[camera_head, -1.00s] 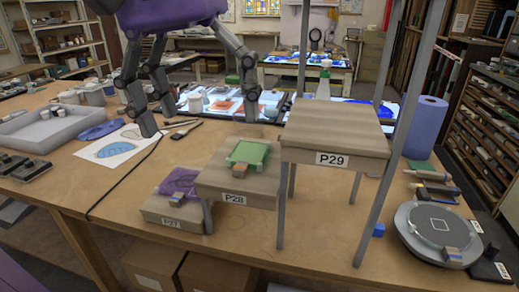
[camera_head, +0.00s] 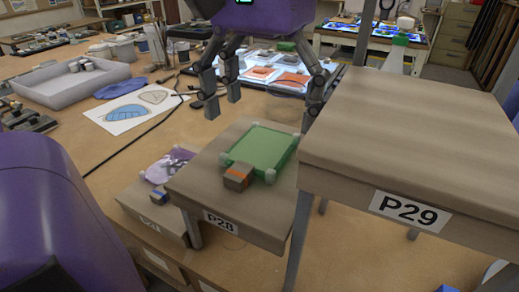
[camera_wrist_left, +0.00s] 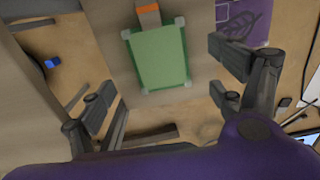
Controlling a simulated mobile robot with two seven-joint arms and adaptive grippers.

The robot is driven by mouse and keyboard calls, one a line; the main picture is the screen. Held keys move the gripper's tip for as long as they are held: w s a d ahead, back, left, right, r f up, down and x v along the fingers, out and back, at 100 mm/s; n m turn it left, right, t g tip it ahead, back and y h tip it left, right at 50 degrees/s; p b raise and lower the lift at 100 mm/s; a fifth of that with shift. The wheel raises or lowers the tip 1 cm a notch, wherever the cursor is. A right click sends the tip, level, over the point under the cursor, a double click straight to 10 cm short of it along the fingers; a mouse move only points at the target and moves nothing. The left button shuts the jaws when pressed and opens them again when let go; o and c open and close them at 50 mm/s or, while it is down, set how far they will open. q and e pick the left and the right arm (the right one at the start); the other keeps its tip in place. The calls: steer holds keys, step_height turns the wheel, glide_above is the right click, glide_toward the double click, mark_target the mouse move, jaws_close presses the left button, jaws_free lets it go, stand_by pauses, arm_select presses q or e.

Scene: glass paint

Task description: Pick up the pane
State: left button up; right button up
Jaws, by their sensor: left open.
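A green pane (camera_head: 262,150) with pale corner pieces lies flat on the wooden stand labelled P28 (camera_head: 206,190). A small block with an orange band (camera_head: 238,177) sits at its front edge. A purple patterned pane (camera_head: 168,163) lies on the lower P27 stand (camera_head: 135,201), partly hidden by the P28 stand. My left gripper (camera_head: 262,106) is open and empty, its fingers spread behind and above the green pane. In the left wrist view the green pane (camera_wrist_left: 160,58) shows between the spread fingers, apart from them, and the purple pane (camera_wrist_left: 240,22) is at upper right. My right gripper is not seen.
The taller P29 stand (camera_head: 420,140) rises close on the right, its top bare. A grey tray (camera_head: 70,88), a drawing sheet (camera_head: 135,108) and a cable lie on the table at left. A bottle (camera_head: 395,58) stands behind P29.

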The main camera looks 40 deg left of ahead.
mark_target(263, 146)
arm_select(q)
step_height(263, 146, down, 4)
steer(key=shift+r, duration=0.1)
steer(key=shift+f, duration=0.25)
steer(key=c, duration=1.2)
steer(key=shift+c, duration=0.4)
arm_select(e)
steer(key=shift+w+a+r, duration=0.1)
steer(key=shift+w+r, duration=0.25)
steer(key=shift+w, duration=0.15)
